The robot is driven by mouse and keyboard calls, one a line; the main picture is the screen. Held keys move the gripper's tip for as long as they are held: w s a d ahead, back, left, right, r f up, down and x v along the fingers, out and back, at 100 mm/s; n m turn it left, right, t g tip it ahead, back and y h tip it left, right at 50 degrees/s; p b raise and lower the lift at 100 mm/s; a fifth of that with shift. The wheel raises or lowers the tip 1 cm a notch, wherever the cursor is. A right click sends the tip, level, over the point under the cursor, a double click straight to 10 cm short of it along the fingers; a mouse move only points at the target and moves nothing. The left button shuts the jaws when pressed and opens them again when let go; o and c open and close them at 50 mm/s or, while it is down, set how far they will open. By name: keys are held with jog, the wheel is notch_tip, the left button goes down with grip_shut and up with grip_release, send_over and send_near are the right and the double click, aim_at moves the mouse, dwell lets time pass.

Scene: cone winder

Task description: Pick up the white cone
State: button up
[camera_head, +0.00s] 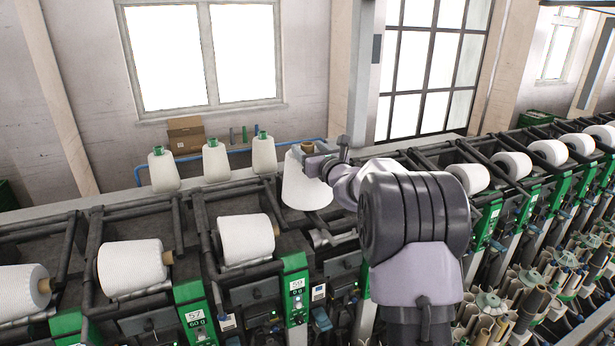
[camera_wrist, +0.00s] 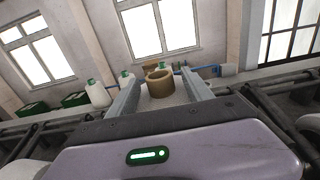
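The white cone (camera_head: 305,186) stands upright in the head view, just left of my arm's end, with a brown tube end (camera_head: 307,147) at its top. My gripper (camera_head: 312,160) is at the upper part of the cone. In the wrist view the brown tube (camera_wrist: 160,84) shows between the two fingers of my gripper (camera_wrist: 162,82), with a narrow gap on each side. The fingers look open.
Several white cones with green tips (camera_head: 216,160) stand on the ledge behind. Other white packages (camera_head: 245,238) lie sideways in the winder's cradles. Dark bars (camera_head: 207,235) frame the winding places. A cardboard box (camera_head: 186,135) stands by the window wall.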

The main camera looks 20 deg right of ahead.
jog(key=shift+s, duration=0.1)
jog(key=c, duration=0.3)
grip_shut()
jog(key=shift+r, duration=0.1)
